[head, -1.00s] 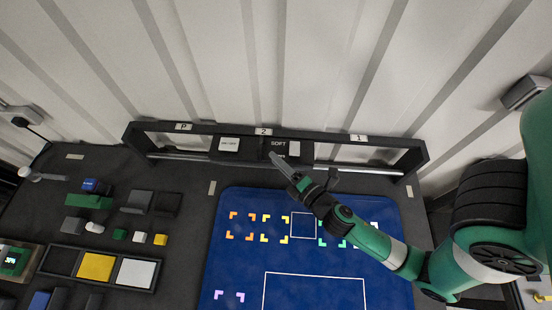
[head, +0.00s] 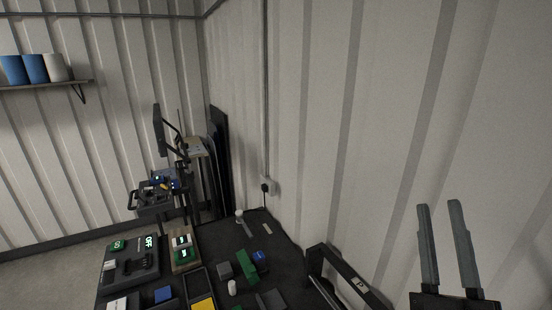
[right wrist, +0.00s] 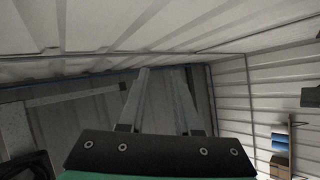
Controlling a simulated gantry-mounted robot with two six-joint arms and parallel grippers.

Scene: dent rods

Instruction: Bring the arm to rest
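My right gripper (head: 446,247) is at the lower right of the head view, raised in front of the ribbed wall. Its two grey fingers point up and stand apart, with nothing between them. The right wrist view also shows my right gripper (right wrist: 160,95), its fingers apart and empty against the wall and dark panels. My left gripper is in neither view.
The dark table (head: 222,258) holds a green block (head: 246,266), a blue block (head: 163,294), a yellow tile (head: 203,304) and a control box (head: 130,265). A black rail frame (head: 345,280) stands at its wall side. A shelf (head: 45,84) hangs far left.

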